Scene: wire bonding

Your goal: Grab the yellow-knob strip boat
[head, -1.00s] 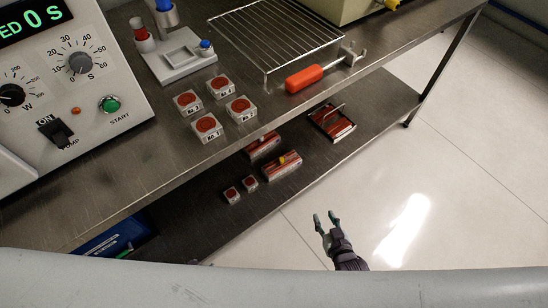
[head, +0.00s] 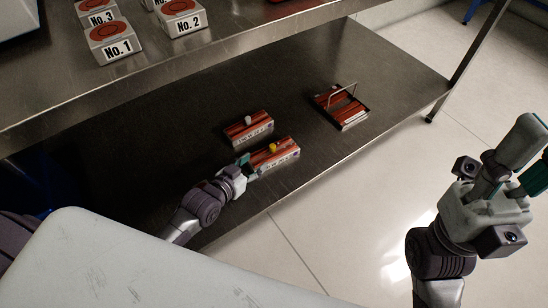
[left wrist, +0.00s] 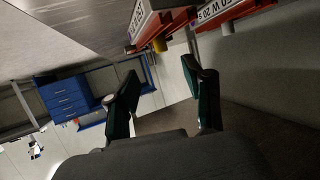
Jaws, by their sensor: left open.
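The yellow-knob strip boat (head: 283,158) is a red-topped block with a white label, lying on the lower steel shelf. Its yellow knob shows in the head view (head: 273,148) and in the left wrist view (left wrist: 159,45). My left gripper (head: 250,167) is at the boat's left end, open, with nothing seen between its fingers. In the left wrist view its two fingers (left wrist: 165,92) stand wide apart, and the boat is beyond them at the top. I cannot tell whether it touches the boat. My right gripper (head: 528,165) is at the right edge, partly cut off.
A similar boat with a pale knob (head: 248,130) lies just behind. A red-topped carrier with a wire handle (head: 342,106) stands farther right. The upper shelf with numbered blocks (head: 112,42) overhangs at upper left. The shelf between boats and carrier is clear.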

